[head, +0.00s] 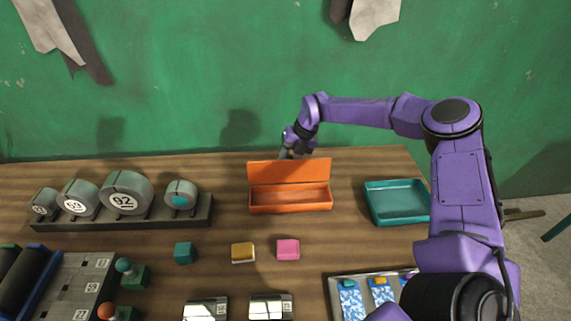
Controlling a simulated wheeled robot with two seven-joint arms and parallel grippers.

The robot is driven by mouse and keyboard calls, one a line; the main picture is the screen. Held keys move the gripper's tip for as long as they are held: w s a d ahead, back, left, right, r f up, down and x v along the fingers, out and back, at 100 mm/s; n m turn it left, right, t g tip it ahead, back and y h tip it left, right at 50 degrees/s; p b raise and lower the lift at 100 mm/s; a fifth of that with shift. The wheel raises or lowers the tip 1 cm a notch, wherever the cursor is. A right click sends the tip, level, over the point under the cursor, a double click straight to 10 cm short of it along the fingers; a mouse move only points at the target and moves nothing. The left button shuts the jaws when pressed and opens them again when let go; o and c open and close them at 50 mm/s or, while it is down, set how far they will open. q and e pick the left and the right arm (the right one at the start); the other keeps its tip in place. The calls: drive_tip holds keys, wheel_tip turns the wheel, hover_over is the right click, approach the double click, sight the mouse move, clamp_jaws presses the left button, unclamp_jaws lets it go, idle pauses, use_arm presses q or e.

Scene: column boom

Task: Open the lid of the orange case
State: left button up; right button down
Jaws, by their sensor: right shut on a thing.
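The orange case (290,203) sits on the wooden table toward the back, right of the middle. Its lid (288,171) stands raised at the back edge, and the inside shows. My right gripper (290,154) is behind the top edge of the lid, with its fingers partly hidden by the lid. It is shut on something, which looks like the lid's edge. My right arm reaches over from the right side. My left gripper is not in view.
A teal tray (398,217) stands right of the case. Teal, yellow (243,253) and pink blocks (288,249) lie in front. A rack with round grey weights (126,193) is at the left. A green wall (200,90) rises behind the table.

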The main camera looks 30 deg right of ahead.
drive_tip(key=shift+w+r, duration=0.15)
drive_tip(key=shift+r, duration=0.05)
idle(0.3)
drive_tip(key=c, duration=1)
unclamp_jaws()
drive_tip(key=shift+o, duration=0.7)
drive_tip(key=shift+s+a, duration=0.1)
drive_tip(key=shift+s, duration=0.15)
drive_tip(key=b+v, duration=0.3)
drive_tip(key=v, duration=0.7)
drive_tip(key=shift+r, duration=0.35)
